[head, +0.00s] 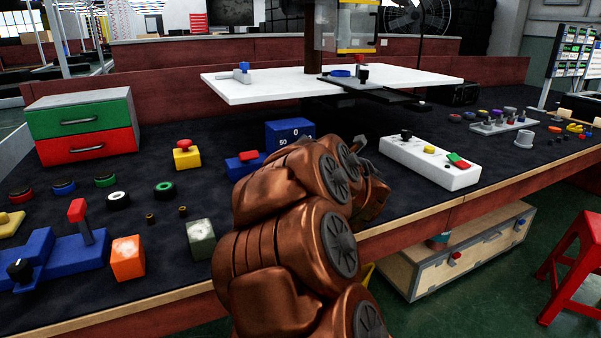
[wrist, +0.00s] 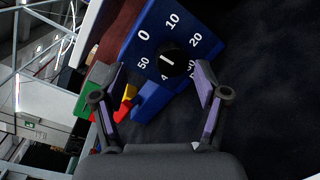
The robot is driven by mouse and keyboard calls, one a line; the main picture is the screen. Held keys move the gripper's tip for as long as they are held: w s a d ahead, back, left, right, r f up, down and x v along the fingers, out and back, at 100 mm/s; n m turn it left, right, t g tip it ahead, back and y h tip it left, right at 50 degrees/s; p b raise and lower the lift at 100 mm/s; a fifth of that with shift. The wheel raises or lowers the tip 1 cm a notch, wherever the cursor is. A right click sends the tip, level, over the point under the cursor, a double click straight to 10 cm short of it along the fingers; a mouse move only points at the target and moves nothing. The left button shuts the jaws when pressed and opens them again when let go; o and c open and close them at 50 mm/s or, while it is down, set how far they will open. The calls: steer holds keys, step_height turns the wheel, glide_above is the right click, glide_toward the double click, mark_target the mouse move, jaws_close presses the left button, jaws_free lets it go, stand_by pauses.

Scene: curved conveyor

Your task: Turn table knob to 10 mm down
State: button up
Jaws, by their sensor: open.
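A blue dial box (wrist: 135,48) with white numbers, including 0, 10, 20 and 50, carries a round black knob (wrist: 172,63) with a short white mark. It is unclear which number the mark points to. The box also shows in the head view (head: 290,128), where my arm hides its lower right and the knob. My gripper (wrist: 161,65) is open and empty. In the wrist view its two fingers stand apart, one on each side of the knob in the picture. Contact with the knob cannot be told. The head view mostly hides the gripper behind my arm.
A blue block with a red top (head: 245,164) and a yellow button box (head: 187,155) stand left of the dial box. A white control panel (head: 440,166) lies to the right. A white raised tabletop (head: 430,78) is behind.

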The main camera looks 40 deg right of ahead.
step_height(320, 180, down, 3)
steer(key=shift+d+n+t+y+b, duration=0.1)
steer(key=shift+n+t+y+b, duration=0.35)
steer(key=shift+n, duration=0.65)
steer(key=shift+w+f+n+y, duration=0.1)
steer(key=shift+n+y, duration=0.2)
steer(key=shift+y, duration=0.05)
steer(key=shift+b+x, duration=1.1)
steer(key=shift+x, duration=2.75)
steer(key=c, duration=1.2)
steer(key=shift+o, duration=0.2)
